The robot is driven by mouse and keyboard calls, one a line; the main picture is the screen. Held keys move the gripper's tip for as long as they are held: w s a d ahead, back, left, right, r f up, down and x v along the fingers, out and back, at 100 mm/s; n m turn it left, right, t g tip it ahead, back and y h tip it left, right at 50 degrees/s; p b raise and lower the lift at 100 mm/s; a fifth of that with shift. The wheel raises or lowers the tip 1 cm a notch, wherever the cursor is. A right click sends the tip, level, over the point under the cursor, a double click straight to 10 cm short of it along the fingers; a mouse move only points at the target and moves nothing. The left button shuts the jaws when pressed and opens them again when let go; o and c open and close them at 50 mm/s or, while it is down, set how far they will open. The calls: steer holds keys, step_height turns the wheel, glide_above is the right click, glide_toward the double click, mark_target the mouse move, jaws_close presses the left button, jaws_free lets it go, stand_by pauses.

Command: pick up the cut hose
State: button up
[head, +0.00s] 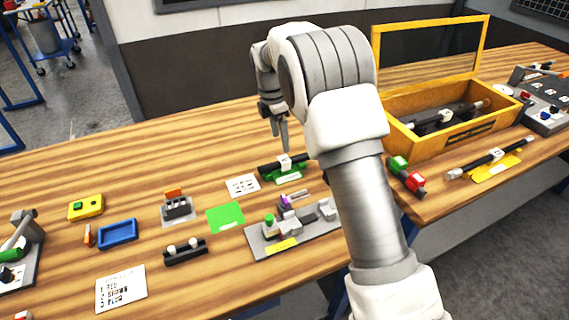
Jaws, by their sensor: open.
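My gripper (279,133) points down over the middle of the table, its fingers apart and empty. Just below it lies a short black hose-like piece (270,168) with a white tag, on a green card (290,178). A similar black piece with light ends (482,161) lies at the right on a yellow card. Another dark piece with light ends (462,110) is inside the yellow box (428,146). I cannot tell which one is the cut hose. My arm hides part of the table's middle right.
The yellow box stands with its lid up. A grey fixture (262,248) sits in front of the gripper. A blue tray (118,234), a yellow switch box (86,207) and a green card (226,217) lie left. The wooden table (130,165) is clear at the back left.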

mark_target(284, 159)
steer(key=f, duration=0.5)
steer(key=d+f, duration=0.1)
steer(key=f, duration=0.2)
steer(key=shift+w+f, duration=0.1)
steer(key=shift+f, duration=0.2)
steer(key=shift+r, duration=0.1)
jaws_close()
